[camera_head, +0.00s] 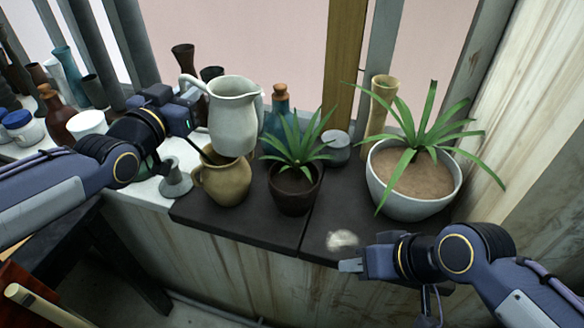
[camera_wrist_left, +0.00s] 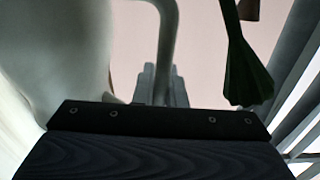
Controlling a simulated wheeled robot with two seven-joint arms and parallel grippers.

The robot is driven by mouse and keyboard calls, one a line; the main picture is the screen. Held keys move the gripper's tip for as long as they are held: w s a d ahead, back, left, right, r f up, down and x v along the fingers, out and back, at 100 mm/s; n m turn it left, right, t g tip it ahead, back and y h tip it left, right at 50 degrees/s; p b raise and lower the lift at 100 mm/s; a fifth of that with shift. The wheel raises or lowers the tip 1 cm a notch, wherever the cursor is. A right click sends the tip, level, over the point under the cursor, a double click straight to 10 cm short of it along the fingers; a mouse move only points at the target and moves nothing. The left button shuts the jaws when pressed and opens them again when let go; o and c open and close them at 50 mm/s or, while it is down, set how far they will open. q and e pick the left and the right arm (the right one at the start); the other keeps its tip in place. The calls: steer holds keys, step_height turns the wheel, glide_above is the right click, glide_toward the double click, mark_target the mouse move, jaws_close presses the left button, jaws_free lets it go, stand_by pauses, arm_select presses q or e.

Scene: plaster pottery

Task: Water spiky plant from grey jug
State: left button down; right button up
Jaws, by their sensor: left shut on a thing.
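The grey jug (camera_head: 234,117) is upright and held up above the counter, over the tan pot, in the head view. My left gripper (camera_head: 190,100) is shut on the jug's handle at its left side. The jug's pale body (camera_wrist_left: 60,50) and handle (camera_wrist_left: 167,50) fill much of the left wrist view. A spiky plant in a small dark pot (camera_head: 295,192) stands right of the jug. A larger spiky plant in a wide white bowl (camera_head: 408,203) stands further right. My right gripper (camera_head: 350,265) is near the counter's front edge; its finger opening is unclear.
A tan pot (camera_head: 224,178) stands under the jug, beside the small plant. A teal bottle (camera_head: 278,115), a grey stone-like pot (camera_head: 336,148) and a bamboo vase (camera_head: 380,110) stand behind. Several bottles and jars crowd the left. A pale patch (camera_head: 342,240) marks the dark counter (camera_head: 250,222).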

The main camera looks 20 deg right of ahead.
arm_select(q)
steer(key=shift+w+a+r+n+p, duration=0.15)
steer(key=shift+r+n+p, duration=0.35)
steer(key=shift+r, duration=0.35)
stand_by(2.2)
step_height(320, 180, up, 7)
steer(key=p, duration=0.5)
